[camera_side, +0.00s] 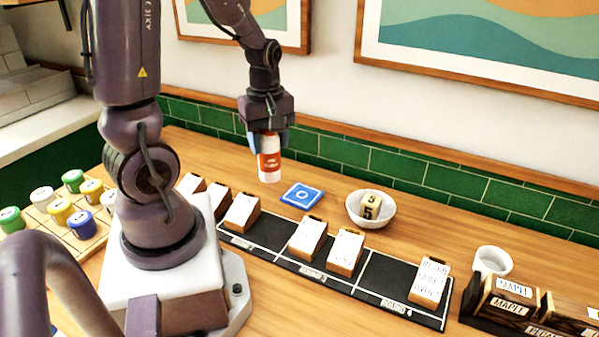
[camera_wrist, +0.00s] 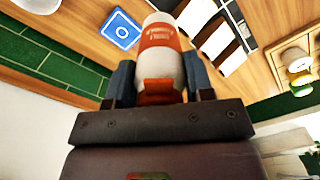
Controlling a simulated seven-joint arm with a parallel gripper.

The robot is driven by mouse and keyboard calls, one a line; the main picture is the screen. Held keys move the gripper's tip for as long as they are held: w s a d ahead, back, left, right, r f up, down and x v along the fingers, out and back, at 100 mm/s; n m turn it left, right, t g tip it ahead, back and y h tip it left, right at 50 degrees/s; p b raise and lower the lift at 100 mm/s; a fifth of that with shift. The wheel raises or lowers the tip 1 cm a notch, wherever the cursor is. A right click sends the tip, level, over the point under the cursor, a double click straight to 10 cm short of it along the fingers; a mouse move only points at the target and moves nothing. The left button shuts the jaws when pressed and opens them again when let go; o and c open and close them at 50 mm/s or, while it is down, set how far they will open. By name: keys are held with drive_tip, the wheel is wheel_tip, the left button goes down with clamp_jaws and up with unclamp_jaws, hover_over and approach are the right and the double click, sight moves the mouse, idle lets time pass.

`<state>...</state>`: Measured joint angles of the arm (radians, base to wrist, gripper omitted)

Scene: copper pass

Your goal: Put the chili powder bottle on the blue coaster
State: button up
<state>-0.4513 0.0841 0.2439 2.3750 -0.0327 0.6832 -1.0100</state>
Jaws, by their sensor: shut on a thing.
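The chili powder bottle (camera_side: 269,160) is white with a red label; it also shows in the wrist view (camera_wrist: 160,42). My gripper (camera_side: 268,137) is shut on its upper part and holds it roughly upright, with its lower end above the wooden counter. In the wrist view my two fingers (camera_wrist: 157,82) press on either side of the bottle. The blue coaster (camera_side: 302,195) is a flat square with a white ring, lying on the counter just right of and below the bottle in the side view; it also shows in the wrist view (camera_wrist: 122,30). Nothing lies on the coaster.
A black tray (camera_side: 380,277) with several white-labelled blocks runs in front of the coaster. A white bowl (camera_side: 371,212) holding number cubes stands right of it. A white cup (camera_side: 492,261) and boxed items are at the far right. Coloured jars (camera_side: 82,222) stand at the left.

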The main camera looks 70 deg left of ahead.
drive_tip(key=shift+w+a+f, duration=1.3)
drive_tip(key=shift+w+f, duration=0.25)
drive_tip(key=shift+f, duration=0.5)
drive_tip(key=shift+w+a+f, duration=1.3)
drive_tip(key=shift+w+f, duration=0.3)
drive_tip(key=shift+f, duration=0.4)
drive_tip(key=shift+w+a+f, duration=1.3)
drive_tip(key=shift+w+f, duration=0.25)
drive_tip(key=shift+f, duration=0.5)
drive_tip(key=shift+f, duration=0.15)
drive_tip(key=o, duration=1.1)
drive_tip(key=shift+c, duration=0.2)
